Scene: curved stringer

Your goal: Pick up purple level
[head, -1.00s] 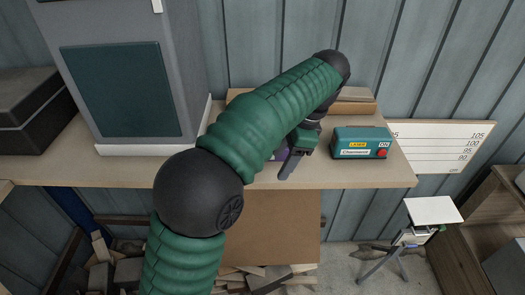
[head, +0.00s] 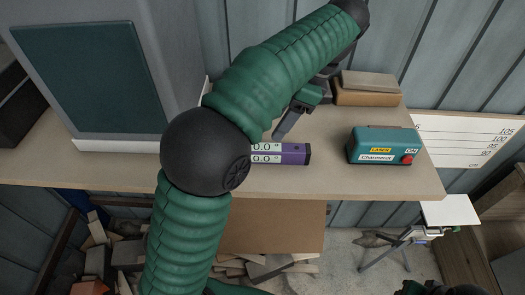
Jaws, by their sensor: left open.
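The purple level (head: 294,154) lies on the wooden shelf (head: 400,183), with white display panels reading 0.0. Its left part is hidden behind my left arm's black elbow. My left gripper (head: 283,132) hangs under the green forearm, just behind and above the level's visible part. Its jaws are open, with one dark finger showing clearly and the other mostly hidden. No contact with the level can be made out.
A teal laser box (head: 381,146) with a red button sits to the right of the level. A large grey cabinet (head: 85,80) fills the shelf's left. The shelf's front right is clear.

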